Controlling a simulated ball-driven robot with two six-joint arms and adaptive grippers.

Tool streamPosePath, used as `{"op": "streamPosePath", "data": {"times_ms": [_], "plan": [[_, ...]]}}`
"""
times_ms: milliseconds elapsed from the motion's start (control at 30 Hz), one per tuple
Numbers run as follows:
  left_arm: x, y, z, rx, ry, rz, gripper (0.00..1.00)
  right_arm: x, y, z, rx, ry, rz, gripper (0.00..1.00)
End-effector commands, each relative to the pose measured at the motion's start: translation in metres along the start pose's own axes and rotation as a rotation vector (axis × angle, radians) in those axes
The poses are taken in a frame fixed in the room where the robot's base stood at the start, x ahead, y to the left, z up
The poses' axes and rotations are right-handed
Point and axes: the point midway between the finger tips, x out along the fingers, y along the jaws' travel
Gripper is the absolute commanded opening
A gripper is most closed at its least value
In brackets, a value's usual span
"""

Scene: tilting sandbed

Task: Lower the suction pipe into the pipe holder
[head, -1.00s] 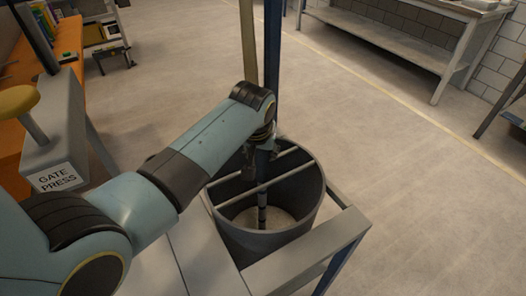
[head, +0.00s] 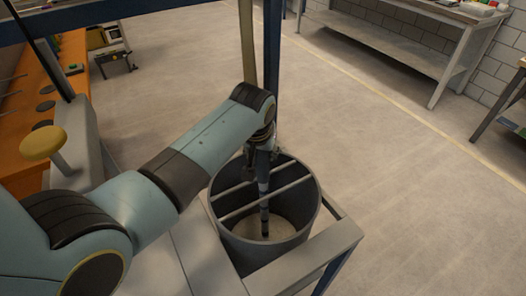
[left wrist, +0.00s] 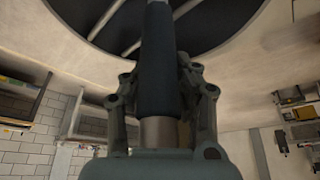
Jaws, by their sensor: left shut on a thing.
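My left gripper (head: 262,143) is shut around the dark suction pipe (head: 264,188), above the far side of a round grey drum (head: 227,243). The pipe hangs close to upright, and its lower end is inside the drum mouth. In the left wrist view, both fingers (left wrist: 162,95) press on the sides of the pipe (left wrist: 157,55), which points at the drum's dark opening. Two thin bars (head: 291,187) cross the drum mouth; I cannot tell whether they are the pipe holder or whether the pipe touches them. My right gripper is out of view.
A pale frame (head: 318,250) with a blue leg surrounds the drum's near side. A yellow knob (head: 42,142) on a grey post stands at left by an orange bench (head: 40,83). A workbench (head: 440,40) stands at back right. Open floor lies between.

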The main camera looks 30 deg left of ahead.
Motion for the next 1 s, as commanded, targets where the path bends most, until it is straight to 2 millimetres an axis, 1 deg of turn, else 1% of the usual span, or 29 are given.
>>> {"op": "streamPosePath", "data": {"times_ms": [33, 233, 700, 833, 1000], "plan": [[-0.007, 0.0, -0.005, 0.0, 0.004, 0.001, 0.0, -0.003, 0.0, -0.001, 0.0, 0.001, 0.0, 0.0], [-0.026, 0.0, -0.012, 0.0, 0.004, 0.001, 0.0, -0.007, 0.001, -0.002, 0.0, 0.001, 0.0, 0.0], [-0.07, 0.001, -0.03, -0.001, 0.004, 0.001, 0.0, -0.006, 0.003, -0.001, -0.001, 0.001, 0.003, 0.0], [-0.076, 0.0, -0.032, 0.0, 0.003, 0.001, 0.0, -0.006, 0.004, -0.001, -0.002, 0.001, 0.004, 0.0], [-0.077, 0.0, -0.033, 0.0, 0.002, 0.001, 0.0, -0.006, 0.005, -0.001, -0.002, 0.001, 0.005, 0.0]]}}
